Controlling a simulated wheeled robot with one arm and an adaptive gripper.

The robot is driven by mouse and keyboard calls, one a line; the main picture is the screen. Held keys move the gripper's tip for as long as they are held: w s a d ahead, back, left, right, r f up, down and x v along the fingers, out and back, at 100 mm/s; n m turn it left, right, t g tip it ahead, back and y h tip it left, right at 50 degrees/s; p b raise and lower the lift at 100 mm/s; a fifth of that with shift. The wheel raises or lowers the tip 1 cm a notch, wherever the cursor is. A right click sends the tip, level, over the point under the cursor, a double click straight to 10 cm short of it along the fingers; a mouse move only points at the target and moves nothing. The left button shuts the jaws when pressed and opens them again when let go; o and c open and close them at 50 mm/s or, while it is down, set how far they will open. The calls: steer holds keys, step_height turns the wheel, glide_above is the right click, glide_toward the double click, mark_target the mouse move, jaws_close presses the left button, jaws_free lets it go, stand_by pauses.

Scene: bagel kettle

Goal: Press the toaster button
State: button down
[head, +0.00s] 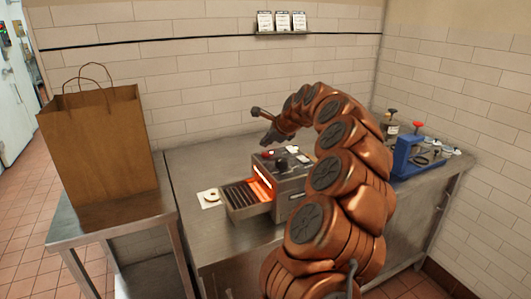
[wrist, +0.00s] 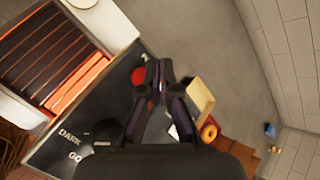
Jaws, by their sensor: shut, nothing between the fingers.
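The toaster (head: 292,188) stands on the steel counter, its opening glowing orange above a slatted rack (head: 245,197). In the wrist view its dark top panel (wrist: 90,108) shows the words DARK and GO. A red button (wrist: 138,75) sits on that panel, just left of my fingertips. A dark knob (wrist: 104,132) lies lower on the panel. My gripper (head: 267,141) is above the toaster top, pointing down, with its fingers shut and empty. The fingers also show in the wrist view (wrist: 158,68). I cannot tell whether they touch anything.
A brown paper bag (head: 98,140) stands on a side table at left. A blue holder (head: 405,157) and small containers stand at the right. Tiled walls close off the back and right.

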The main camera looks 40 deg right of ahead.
mark_target(266, 154)
steer(key=shift+r+p, duration=0.65)
steer(key=shift+r, duration=1.5)
